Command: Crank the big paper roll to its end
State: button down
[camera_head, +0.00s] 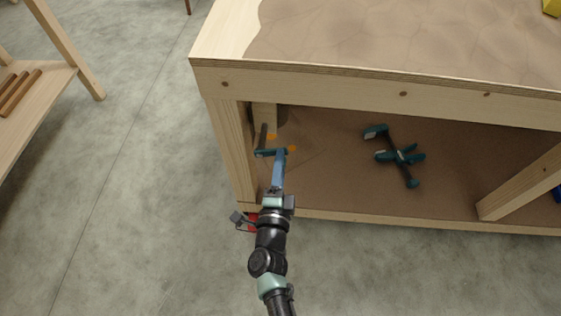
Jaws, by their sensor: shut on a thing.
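Brown paper (390,45) covers the bench top. Under the top, near the left front leg, part of a dark rounded form shows, perhaps the roll; most of it is hidden by the frame. Small orange spots show beside the crank.
A teal and black clamp (399,156) lies on the lower shelf (335,180), right of my gripper. The bench's left leg (231,150) stands close to my gripper. Another wooden bench (45,85) with brown sticks is at far left. The concrete floor between is clear.

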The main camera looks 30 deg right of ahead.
jog(key=c, duration=0.6)
grip_release()
jog(key=p+v, duration=0.1)
jog(key=v, duration=1.2)
jog(key=shift+p, duration=0.4)
